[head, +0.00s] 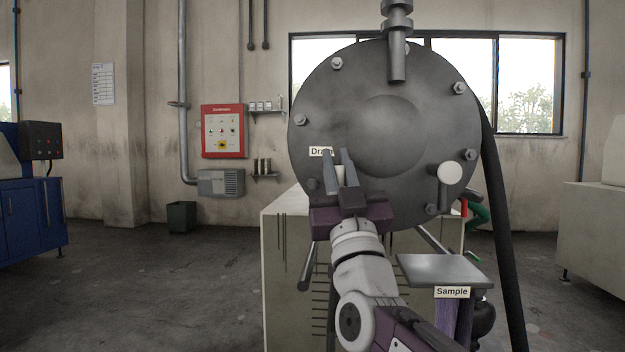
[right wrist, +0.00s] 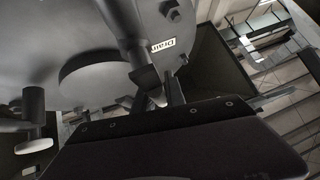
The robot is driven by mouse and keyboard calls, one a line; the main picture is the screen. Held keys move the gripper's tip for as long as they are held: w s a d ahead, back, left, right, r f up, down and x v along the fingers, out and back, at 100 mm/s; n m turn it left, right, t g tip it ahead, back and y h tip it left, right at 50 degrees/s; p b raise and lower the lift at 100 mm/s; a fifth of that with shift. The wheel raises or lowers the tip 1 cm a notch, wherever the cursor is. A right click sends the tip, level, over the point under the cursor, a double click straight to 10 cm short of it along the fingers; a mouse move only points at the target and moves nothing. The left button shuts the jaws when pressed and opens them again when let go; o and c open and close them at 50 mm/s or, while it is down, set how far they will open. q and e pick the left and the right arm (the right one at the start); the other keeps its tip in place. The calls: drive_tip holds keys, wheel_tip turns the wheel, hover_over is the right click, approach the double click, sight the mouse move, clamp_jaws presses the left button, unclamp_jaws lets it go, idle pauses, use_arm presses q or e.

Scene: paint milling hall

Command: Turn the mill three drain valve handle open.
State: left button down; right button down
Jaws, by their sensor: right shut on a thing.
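The mill's round dark end plate (head: 345,85) fills the middle of the head view. A "Drain" label (head: 318,151) sits at its lower left. It also shows in the right wrist view (right wrist: 163,46). My right gripper (head: 337,156) is in front of the plate, beside this label. Its fingers are shut on the drain valve handle (head: 340,173), whose pale part shows between them. In the right wrist view a grey valve stem (right wrist: 129,40) runs down to a pale handle end (right wrist: 158,99) between the fingers. Most of the handle is hidden. My left gripper is not in view.
Another valve with a pale round knob (head: 450,173) is at the plate's lower right. A grey shelf (head: 445,268) with a "Sample" label (head: 452,292) stands below it. A black hose (head: 497,200) hangs at the right. The floor (head: 170,280) at left is clear.

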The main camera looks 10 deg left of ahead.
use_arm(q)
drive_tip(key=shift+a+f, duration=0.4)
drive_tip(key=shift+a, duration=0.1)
use_arm(e)
drive_tip(key=shift+w+d+m+t+h, duration=0.1)
drive_tip(key=shift+d+m+t+h, duration=0.1)
drive_tip(key=shift+m+h, duration=0.3)
drive_tip(key=shift+d+m+t+h, duration=0.1)
drive_tip(key=shift+m+t+h, duration=0.1)
drive_tip(key=shift+m+h, duration=0.25)
drive_tip(key=c, duration=1.4)
unclamp_jaws()
